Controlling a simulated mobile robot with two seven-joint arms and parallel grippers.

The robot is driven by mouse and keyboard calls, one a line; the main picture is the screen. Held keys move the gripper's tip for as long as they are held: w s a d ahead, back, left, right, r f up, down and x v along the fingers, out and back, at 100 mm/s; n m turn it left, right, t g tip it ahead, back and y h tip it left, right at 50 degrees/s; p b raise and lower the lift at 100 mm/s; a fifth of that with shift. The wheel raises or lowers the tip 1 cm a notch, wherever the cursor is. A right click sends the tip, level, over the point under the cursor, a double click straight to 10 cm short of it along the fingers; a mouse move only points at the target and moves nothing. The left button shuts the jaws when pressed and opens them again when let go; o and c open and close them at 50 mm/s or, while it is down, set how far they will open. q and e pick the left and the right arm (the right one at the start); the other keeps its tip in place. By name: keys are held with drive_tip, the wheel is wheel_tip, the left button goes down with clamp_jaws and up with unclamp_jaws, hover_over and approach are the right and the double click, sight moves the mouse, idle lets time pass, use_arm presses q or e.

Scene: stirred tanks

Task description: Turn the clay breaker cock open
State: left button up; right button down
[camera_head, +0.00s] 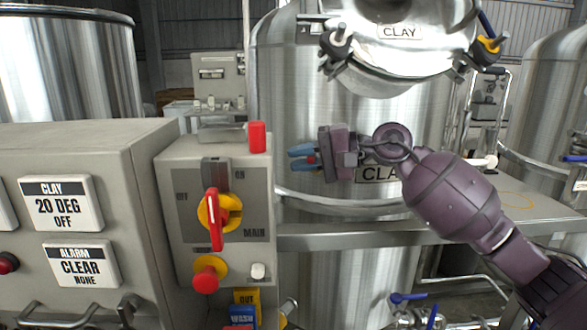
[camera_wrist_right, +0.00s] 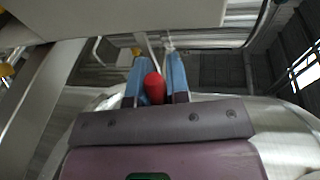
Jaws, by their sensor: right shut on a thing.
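My right gripper (camera_head: 303,158) reaches in from the right, in front of the steel clay tank (camera_head: 300,95). Its blue fingers point left and are shut on a small red handle (camera_head: 311,160). In the right wrist view the rounded red end (camera_wrist_right: 155,88) sits between the blue fingers (camera_wrist_right: 156,82). The fingers hide most of the handle, so I cannot tell its turned position or whether it belongs to the clay breaker cock. My left gripper is not in view.
A grey switch box (camera_head: 225,270) with a red-and-yellow main switch (camera_head: 215,217) stands left of the gripper. A red cylinder (camera_head: 257,137) is at its top right corner. A metal rail (camera_head: 340,236) runs below my gripper. A blue-handled valve (camera_head: 408,298) is low down.

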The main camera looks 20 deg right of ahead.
drive_tip(key=shift+s+d+f+n+g+y+b, duration=0.15)
drive_tip(key=shift+n+g+y+b, duration=0.15)
drive_tip(key=shift+n+g+b, duration=0.3)
drive_tip(key=c, duration=1.1)
unclamp_jaws()
drive_tip(key=shift+c, duration=0.2)
drive_tip(key=shift+o, duration=0.2)
drive_tip(key=shift+d, duration=0.1)
drive_tip(key=v, duration=1)
drive_tip(key=shift+d+r, duration=0.25)
drive_tip(key=shift+d, duration=0.05)
